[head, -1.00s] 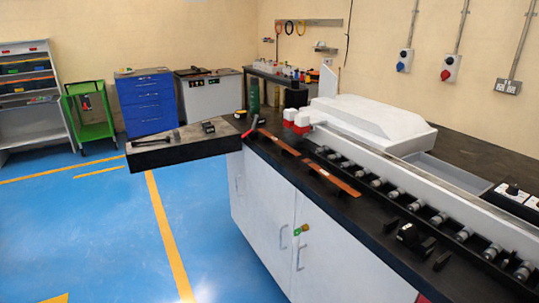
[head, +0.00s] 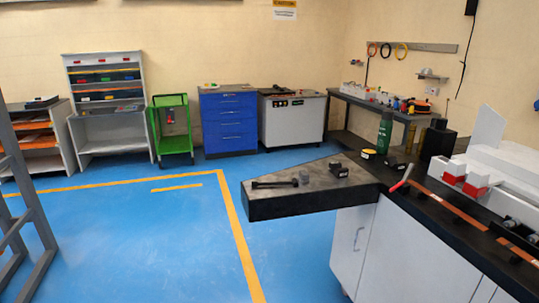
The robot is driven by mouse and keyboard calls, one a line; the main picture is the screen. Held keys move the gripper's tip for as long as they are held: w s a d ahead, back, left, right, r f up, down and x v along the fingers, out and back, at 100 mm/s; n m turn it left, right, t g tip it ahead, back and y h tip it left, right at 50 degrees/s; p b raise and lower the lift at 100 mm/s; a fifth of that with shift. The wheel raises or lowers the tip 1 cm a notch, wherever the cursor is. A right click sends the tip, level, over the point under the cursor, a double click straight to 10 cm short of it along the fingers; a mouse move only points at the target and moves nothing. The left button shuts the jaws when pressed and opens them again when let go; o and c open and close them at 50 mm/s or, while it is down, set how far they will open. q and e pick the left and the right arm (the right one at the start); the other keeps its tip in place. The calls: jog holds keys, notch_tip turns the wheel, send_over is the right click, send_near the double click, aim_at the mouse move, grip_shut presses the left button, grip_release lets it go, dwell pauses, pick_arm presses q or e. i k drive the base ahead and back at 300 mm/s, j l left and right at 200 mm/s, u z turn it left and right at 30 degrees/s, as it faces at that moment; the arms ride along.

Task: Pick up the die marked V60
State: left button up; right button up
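No die can be read as V60 in the head view; any marking is too small to tell. A small dark block with a pale label (head: 338,170) sits on the grey-topped black side shelf near its right end. A second dark block with a yellowish label (head: 368,154) sits just behind it, at the bench corner. Further dark pieces (head: 396,164) lie to the right on the black bench top. I cannot tell which of these is the V60 die. Neither of my grippers is in view.
The side shelf (head: 262,207) juts left from the bench and carries a dark rod-like tool (head: 275,184). A green bottle (head: 385,131) and a red-handled tool (head: 401,179) are on the bench. The white bending machine (head: 515,165) stands right. Blue floor (head: 150,245) is clear.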

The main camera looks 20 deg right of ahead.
aim_at(392, 163)
jog(key=i+u, duration=0.3)
jog(key=i, duration=1.9)
jog(key=i+z, duration=0.3)
jog(key=i, duration=0.3)
jog(key=i+j+z, duration=0.1)
jog(key=i+z, duration=0.2)
jog(key=i, duration=0.3)
jog(key=i+j+z, duration=0.3)
jog(key=i, duration=0.25)
